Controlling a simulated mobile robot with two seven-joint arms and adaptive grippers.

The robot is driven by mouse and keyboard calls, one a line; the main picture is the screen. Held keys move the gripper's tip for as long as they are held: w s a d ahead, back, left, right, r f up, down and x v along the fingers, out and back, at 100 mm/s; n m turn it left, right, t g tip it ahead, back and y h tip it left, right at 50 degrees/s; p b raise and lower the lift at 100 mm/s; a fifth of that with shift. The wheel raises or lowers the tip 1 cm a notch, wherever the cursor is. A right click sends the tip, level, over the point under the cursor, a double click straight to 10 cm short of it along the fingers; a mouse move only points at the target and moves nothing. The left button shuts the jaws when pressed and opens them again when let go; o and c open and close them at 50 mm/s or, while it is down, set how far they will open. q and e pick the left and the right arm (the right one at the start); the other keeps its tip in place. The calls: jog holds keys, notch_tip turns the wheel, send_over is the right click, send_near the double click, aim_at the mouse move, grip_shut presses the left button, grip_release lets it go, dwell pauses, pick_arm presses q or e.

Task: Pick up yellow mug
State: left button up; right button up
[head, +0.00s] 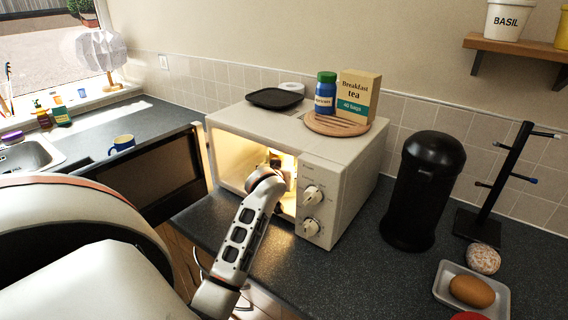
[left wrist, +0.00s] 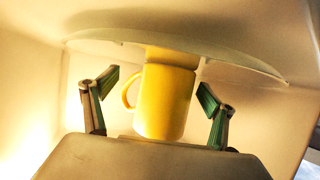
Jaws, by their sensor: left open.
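The yellow mug (left wrist: 166,100) is inside the lit microwave (head: 345,195), whose door stands open. In the left wrist view it sits between my left gripper's two fingers (left wrist: 157,88), its handle towards the left finger. There are gaps on both sides, and neither finger appears to touch it. The mug meets a pale round plate (left wrist: 225,58) at the top of that picture, which looks upside down. My left gripper is open. In the head view my left arm reaches into the microwave, and the wrist largely hides the fingers and mug. My right gripper is not in view.
The microwave walls and control panel closely surround my wrist. On top are a dark plate (head: 274,98), a round board (head: 338,124), a blue jar (head: 325,92) and a tea box (head: 359,97). A black canister (head: 422,190) stands right.

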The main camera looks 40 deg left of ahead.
aim_at(286, 157)
pick_arm(q)
jog(key=shift+x, duration=0.85)
jog(key=c, duration=2.3)
jog(key=shift+r, duration=0.1)
jog(key=shift+c, duration=0.6)
jog(key=shift+r, duration=0.1)
jog(key=shift+r, duration=1.7)
jog(key=s+d, duration=0.2)
jog(key=s, duration=1.5)
jog(key=shift+s, duration=0.35)
jog(key=shift+s+f, duration=0.1)
